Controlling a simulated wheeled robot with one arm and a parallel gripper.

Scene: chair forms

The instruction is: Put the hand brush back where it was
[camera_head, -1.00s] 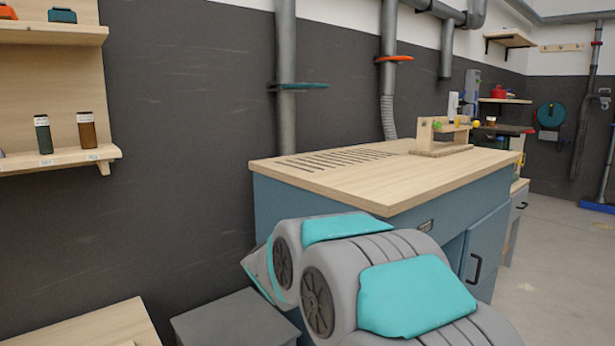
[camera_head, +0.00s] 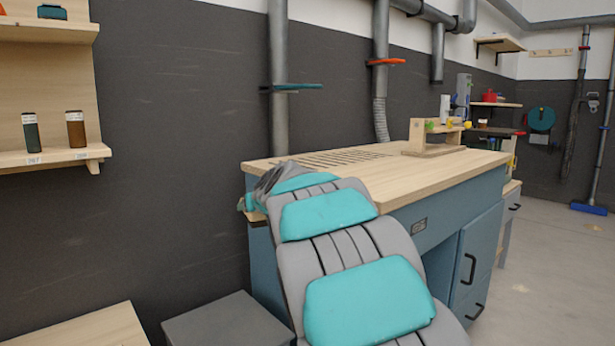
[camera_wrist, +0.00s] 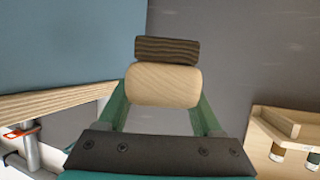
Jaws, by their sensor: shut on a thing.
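The hand brush (camera_wrist: 164,84) has a pale wooden body and a dark, ridged bristle block (camera_wrist: 167,50). In the wrist view it sits between the green fingers of my gripper (camera_wrist: 162,100), which is shut on it. In the head view my gripper (camera_head: 247,204) is a small teal shape beside the left corner of the workbench (camera_head: 440,180), partly hidden by my arm. The brush is hard to make out there. Nothing visible touches the bristles in the wrist view.
A wall shelf (camera_head: 50,158) at left holds a green jar (camera_head: 31,132) and a brown jar (camera_head: 75,129). A grey box top (camera_head: 225,322) and wooden top (camera_head: 90,326) lie low at left. A wooden rack (camera_head: 432,137) stands on the bench. Open floor lies right.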

